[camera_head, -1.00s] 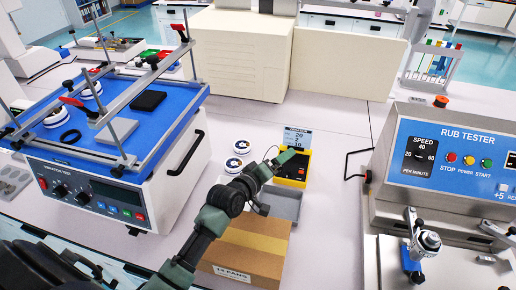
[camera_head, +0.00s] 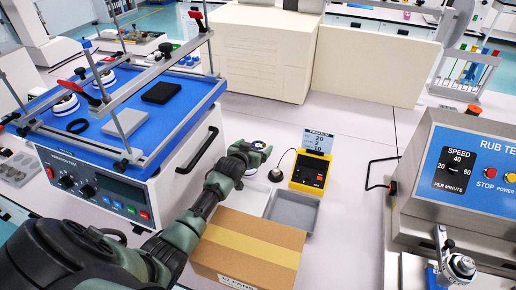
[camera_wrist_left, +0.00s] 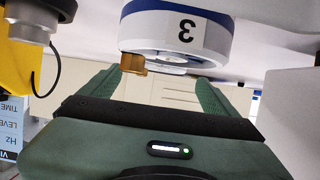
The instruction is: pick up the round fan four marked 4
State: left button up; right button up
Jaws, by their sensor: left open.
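A white round fan with a blue band and a dark 3, upside down in the picture, fills the top of the left wrist view (camera_wrist_left: 178,32). My left gripper (camera_wrist_left: 157,78) is open, with its two green fingers apart below this fan. I cannot tell whether they touch it. In the head view my left gripper (camera_head: 260,152) is over the bench, left of the yellow device, and hides most of what is under it. Two round fans, one nearer (camera_head: 63,106) and one farther (camera_head: 104,78), sit on the blue shaker platform. I cannot read a 4 on any fan.
The yellow device (camera_head: 311,170) with a vibration card (camera_head: 317,143) stands right of the gripper. A grey tray (camera_head: 293,212) and a cardboard box (camera_head: 249,248) are in front. The vibration tester (camera_head: 90,190) is left, the rub tester (camera_head: 470,170) right.

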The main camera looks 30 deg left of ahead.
aim_at(257, 144)
pick_arm(q)
jog(key=shift+x, duration=1.15)
jog(key=shift+r, duration=0.1)
jog(key=c, duration=1.5)
jog(key=shift+c, duration=0.2)
